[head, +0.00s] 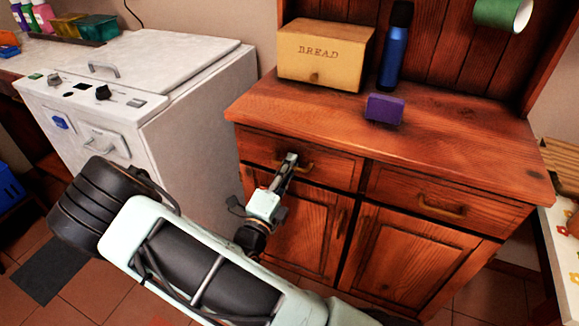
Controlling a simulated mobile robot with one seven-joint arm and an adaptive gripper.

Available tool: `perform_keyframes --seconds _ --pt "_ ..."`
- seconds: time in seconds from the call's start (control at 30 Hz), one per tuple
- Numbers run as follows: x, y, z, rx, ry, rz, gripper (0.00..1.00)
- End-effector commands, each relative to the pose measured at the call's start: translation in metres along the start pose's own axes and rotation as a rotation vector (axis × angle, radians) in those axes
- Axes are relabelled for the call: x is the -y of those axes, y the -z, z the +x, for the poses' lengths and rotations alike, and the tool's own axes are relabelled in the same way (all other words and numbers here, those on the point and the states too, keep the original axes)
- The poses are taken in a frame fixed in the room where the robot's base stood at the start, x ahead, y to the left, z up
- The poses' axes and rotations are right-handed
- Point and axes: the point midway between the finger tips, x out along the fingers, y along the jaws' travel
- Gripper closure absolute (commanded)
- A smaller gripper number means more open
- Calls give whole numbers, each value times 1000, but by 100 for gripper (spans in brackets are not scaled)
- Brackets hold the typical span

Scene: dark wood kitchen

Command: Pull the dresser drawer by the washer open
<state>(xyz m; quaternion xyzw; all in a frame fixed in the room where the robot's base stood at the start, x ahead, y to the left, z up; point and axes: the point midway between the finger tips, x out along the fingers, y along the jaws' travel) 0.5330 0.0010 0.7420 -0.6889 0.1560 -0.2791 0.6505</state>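The dresser (470,150) is red-brown wood with two drawers side by side above two doors. Its left drawer (335,165), the one by the white washer (190,125), looks flush with the front. That drawer's brass handle (306,168) is partly hidden behind my gripper (290,158). My gripper reaches up from below, with its fingertips at the handle's middle or left part. The fingers look close together, but I cannot tell whether they are closed around the handle or touch it.
A bread box (325,55), a blue bottle (395,50) and a purple block (384,109) stand on the dresser top. The right drawer (440,195) is shut. A table edge (560,225) is at the far right. Tiled floor (490,298) shows at the lower right.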

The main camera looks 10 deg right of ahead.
Motion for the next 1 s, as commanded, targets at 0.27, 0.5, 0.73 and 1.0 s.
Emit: perform_keyframes --seconds 0.27,0.5,0.73,1.0 --pt "0 0 0 0 0 0 100" --pt "0 0 0 0 0 0 100" --pt "1 0 -4 1 -1 0 100" --pt "11 -1 -41 4 -3 -1 100"
